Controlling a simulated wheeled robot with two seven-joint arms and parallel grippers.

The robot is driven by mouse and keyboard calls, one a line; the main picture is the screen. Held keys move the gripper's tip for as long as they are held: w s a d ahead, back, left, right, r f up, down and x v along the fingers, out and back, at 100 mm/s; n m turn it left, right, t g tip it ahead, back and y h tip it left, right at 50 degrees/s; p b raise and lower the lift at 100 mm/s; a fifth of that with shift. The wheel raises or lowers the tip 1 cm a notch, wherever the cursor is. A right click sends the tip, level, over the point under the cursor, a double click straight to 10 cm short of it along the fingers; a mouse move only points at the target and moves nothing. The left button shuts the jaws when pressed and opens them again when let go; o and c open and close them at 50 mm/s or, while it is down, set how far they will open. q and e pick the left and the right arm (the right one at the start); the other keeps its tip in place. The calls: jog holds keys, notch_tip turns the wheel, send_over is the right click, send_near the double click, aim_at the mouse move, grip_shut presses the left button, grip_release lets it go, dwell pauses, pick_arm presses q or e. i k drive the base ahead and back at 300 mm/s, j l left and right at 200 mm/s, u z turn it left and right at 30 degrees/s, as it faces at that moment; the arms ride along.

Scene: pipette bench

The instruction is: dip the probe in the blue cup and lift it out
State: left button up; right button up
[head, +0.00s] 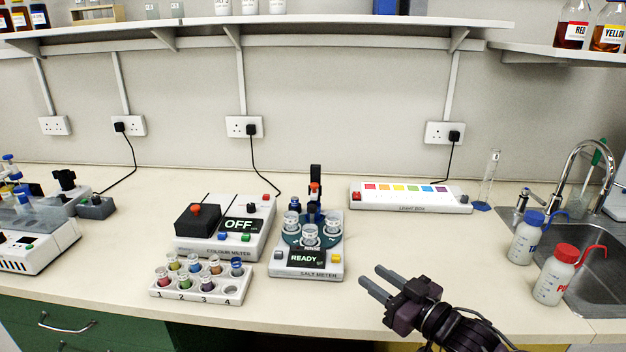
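The salt meter (306,272) stands in the middle of the bench, its screen reading READY. Its black upright with an orange-red part, seemingly the probe holder (315,188), rises at the back. Clear cups sit on a dark teal turntable (326,238) on the meter: one at left (291,222), one at right (333,224) and one in front (310,236). I cannot tell which is the blue cup, and the probe tip is not clear. My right gripper (370,275) is open and empty, right of the meter and apart from it. My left gripper is out of view.
The colour meter (262,222), reading OFF, and a vial rack (188,290) stand left of the salt meter. A light box (410,207) lies behind at right. Two wash bottles (527,238) (553,282) stand by the sink (600,265).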

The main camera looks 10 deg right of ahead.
aim_at(314, 189)
jog(key=i, duration=1.1)
